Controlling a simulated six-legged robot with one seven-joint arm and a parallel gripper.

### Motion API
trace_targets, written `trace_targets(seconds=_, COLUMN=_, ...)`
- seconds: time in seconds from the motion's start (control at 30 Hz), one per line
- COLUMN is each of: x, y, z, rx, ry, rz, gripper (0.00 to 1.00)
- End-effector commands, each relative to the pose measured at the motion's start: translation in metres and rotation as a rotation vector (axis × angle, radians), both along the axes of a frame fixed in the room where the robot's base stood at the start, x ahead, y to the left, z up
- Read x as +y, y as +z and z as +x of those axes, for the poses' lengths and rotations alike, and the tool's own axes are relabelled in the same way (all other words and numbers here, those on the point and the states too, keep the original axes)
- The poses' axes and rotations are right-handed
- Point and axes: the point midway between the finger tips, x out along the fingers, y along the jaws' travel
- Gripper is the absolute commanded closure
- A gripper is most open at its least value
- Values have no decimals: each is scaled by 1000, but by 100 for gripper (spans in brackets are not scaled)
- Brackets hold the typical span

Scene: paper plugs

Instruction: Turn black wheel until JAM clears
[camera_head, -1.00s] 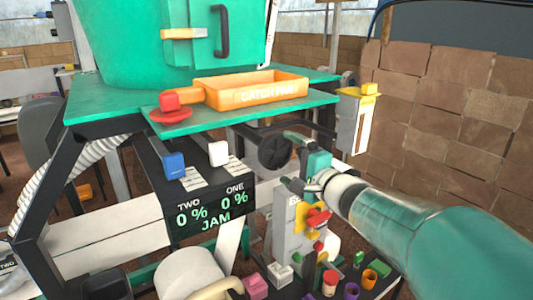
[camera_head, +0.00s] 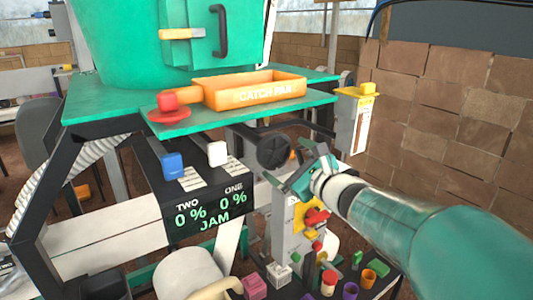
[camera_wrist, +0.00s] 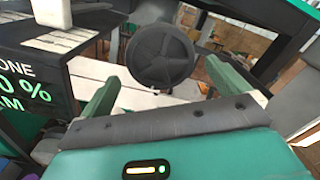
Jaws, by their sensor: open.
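The black wheel (camera_head: 274,151) is a round dark handwheel under the green table, right of the display. In the wrist view the black wheel (camera_wrist: 162,54) sits just beyond the fingertips, centred between them. The display (camera_head: 205,212) reads TWO 0 %, ONE 0 % and JAM; part of the display (camera_wrist: 24,90) also shows at the left in the wrist view. My gripper (camera_head: 288,177) is open and empty, below and slightly right of the wheel in the head view. In the wrist view my gripper (camera_wrist: 165,88) has its two green fingers spread, with no contact visible.
An orange catch pan (camera_head: 253,91) and a red knob (camera_head: 168,104) are on the green table (camera_head: 100,98) above. Blue (camera_head: 173,165) and white (camera_head: 217,153) blocks sit on the console. Several small coloured parts lie below. A stone wall (camera_head: 445,120) stands at the right.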

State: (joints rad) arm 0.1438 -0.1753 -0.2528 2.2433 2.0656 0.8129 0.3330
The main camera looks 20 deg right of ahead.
Motion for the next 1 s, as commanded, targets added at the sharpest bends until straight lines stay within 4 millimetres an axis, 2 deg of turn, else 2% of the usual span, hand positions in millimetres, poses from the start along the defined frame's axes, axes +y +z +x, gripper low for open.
trace_targets(seconds=0.27, x=1, y=0, z=3, rx=-1, ry=0, rz=-2, gripper=0)
trace_targets(seconds=1.0, x=11, y=0, z=35, rx=0, ry=1, rz=-3, gripper=0)
